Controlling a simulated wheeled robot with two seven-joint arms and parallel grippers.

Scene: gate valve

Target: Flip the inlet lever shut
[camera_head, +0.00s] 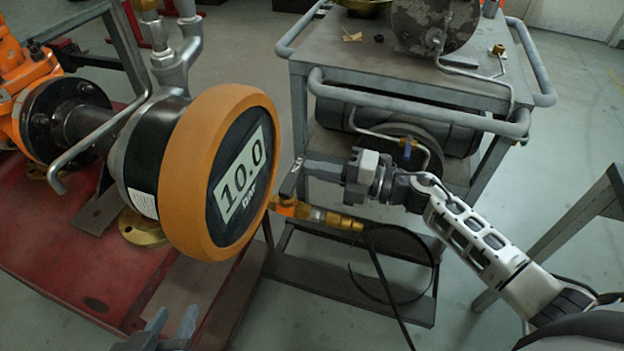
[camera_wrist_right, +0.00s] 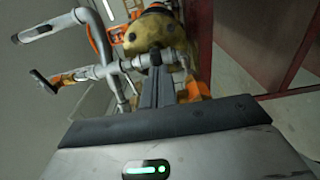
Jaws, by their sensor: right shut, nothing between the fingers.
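The large round gauge (camera_head: 240,170) has an orange rim and reads 10.0 bar. Just right of its rim, a brass inlet fitting (camera_head: 318,214) carries an orange part. A short dark lever-like piece (camera_head: 291,180) slants up from it. My right gripper (camera_head: 308,170) comes in from the right, with its shut, empty fingers at the upper end of that piece. I cannot tell whether they touch. In the right wrist view, the shut fingers (camera_wrist_right: 155,75) point at a yellowish round body (camera_wrist_right: 155,28). My left gripper (camera_head: 172,325) is at the bottom edge, its two fingertips apart.
A grey metal cart (camera_head: 400,75) with rounded rails stands behind my right gripper. A black hose (camera_head: 385,285) hangs from the brass fitting. A red platform (camera_head: 60,240) lies below the gauge and the orange pipework (camera_head: 18,75). Open floor (camera_head: 560,130) shows at right.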

